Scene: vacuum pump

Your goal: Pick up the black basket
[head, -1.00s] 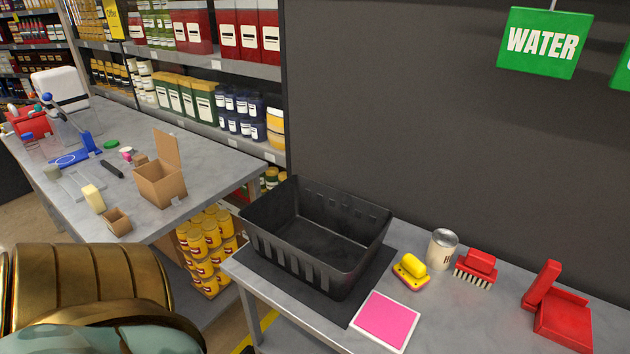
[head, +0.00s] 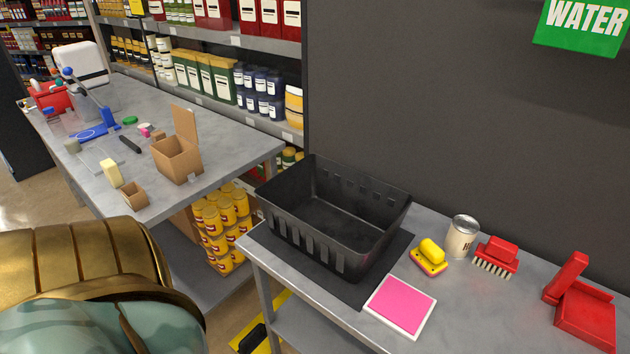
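The black basket (head: 345,263) stands upright on a dark mat (head: 394,262) at the left end of the right-hand grey table. It looks empty and its open top faces up. Part of my own body, in gold and teal, fills the lower left of the head view. Neither of my grippers shows, and nothing touches the basket.
On the basket's table (head: 470,320) are a pink-topped tile (head: 400,305), a yellow sponge (head: 429,257), a can (head: 461,237), a red brush (head: 496,256) and a red dustpan-like item (head: 584,312). A cluttered table (head: 230,150) stands left, with cardboard boxes (head: 177,158). A dark wall rises behind the basket.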

